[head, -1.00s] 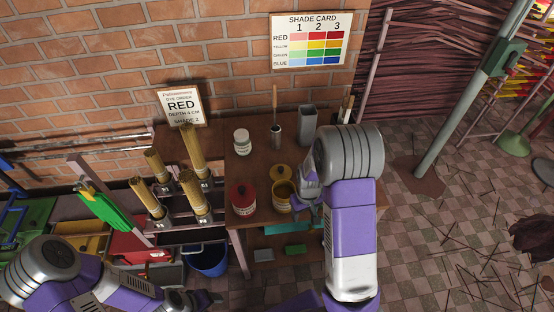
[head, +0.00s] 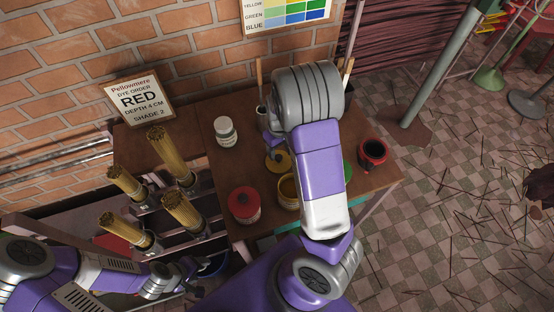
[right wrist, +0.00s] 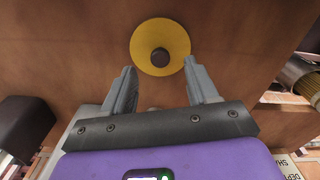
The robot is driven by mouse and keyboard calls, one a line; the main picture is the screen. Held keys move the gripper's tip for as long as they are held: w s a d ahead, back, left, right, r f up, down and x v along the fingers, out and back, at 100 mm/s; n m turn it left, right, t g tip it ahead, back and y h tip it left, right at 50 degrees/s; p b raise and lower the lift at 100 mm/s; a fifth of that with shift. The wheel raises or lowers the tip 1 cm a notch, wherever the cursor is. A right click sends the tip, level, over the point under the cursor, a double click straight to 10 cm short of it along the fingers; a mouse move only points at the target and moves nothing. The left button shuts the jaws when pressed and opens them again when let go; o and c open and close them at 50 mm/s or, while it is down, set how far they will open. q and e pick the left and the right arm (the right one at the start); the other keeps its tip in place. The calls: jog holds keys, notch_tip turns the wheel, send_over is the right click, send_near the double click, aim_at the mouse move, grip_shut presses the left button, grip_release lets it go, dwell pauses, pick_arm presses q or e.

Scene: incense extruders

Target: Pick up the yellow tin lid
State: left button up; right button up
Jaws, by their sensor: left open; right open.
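The yellow tin lid (head: 279,163) lies flat on the brown table, behind the open yellow tin (head: 287,190). In the right wrist view the lid (right wrist: 175,40) is a yellow disc with a dark round knob. My right gripper (head: 273,152) is open above the lid, and my right arm hides part of the area. In the right wrist view the fingertips (right wrist: 160,70) stand apart at the lid's near edge, with nothing between them. My left gripper (head: 190,289) is open and low at the left, away from the lid.
A red-lidded tin (head: 243,205) stands left of the yellow tin. A white jar (head: 225,131) stands at the back left and a dark red tin (head: 373,153) at the right. A green lid (head: 347,171) shows beside my right arm. Bundles of sticks (head: 183,213) stand in a rack at the left.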

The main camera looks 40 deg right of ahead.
aim_at(279, 157)
jog(key=f+b, duration=0.1)
jog(key=f, duration=0.3)
jog(key=shift+w+d+f+b, duration=0.1)
jog(key=shift+w+f+b, duration=0.1)
jog(key=shift+f+b, duration=0.2)
jog(key=shift+r, duration=0.1)
jog(key=shift+c, duration=0.4)
grip_shut()
